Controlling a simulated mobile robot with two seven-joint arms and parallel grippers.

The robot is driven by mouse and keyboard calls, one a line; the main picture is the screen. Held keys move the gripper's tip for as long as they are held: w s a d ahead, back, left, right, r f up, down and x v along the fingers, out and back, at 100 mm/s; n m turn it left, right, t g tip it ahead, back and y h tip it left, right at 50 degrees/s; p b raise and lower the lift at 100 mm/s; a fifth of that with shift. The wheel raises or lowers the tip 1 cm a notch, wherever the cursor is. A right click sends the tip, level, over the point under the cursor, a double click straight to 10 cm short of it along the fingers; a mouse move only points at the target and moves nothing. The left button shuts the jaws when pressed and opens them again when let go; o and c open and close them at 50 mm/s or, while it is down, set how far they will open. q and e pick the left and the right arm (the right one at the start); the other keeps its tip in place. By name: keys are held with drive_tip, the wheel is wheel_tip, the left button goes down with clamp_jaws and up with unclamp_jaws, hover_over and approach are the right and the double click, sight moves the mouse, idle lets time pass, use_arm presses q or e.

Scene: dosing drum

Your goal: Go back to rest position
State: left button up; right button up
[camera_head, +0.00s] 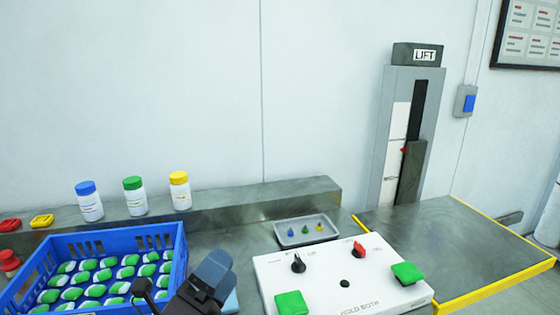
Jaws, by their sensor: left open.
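My left gripper (178,282) is at the bottom of the head view, left of centre. It is open, with dark fingers, one of them with a blue-grey end, and I see nothing held between them. It is in front of the right edge of a blue crate (178,243) and left of a white control panel (335,262). Whether it touches the crate cannot be told. My right gripper is not in view.
The crate holds several green-and-white items. The panel has green pads and knobs. A grey tray (279,236) holds small coloured pieces. Bottles with blue (90,205), green (135,200) and yellow (180,194) caps stand on a ledge. A lift column (385,130) stands right; the yellow-edged platform (440,235) is clear.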

use_arm(q)
drive_tip(key=s+a+f+n+g+y, duration=0.2)
drive_tip(key=a+f+n+y, duration=0.5)
drive_tip(key=n, duration=0.3)
drive_tip(key=s+a+f+n+g+y, duration=0.2)
drive_tip(key=a+f+n+g+y, duration=0.1)
drive_tip(key=a+f+n+y, duration=0.5)
drive_tip(key=s+a+f+n+g+h, duration=0.1)
drive_tip(key=s+a+f+n+g, duration=0.1)
drive_tip(key=s+f+n+g, duration=0.5)
drive_tip(key=s+a+f+n+g+h, duration=0.1)
drive_tip(key=s+f+n+g, duration=0.25)
drive_tip(key=s, duration=0.75)
drive_tip(key=w+f+m+t, duration=0.1)
drive_tip(key=w+f+t, duration=0.6)
drive_tip(key=f, duration=0.3)
drive_tip(key=shift+a+t, duration=0.2)
drive_tip(key=shift+t, duration=0.25)
drive_tip(key=shift+w, duration=0.1)
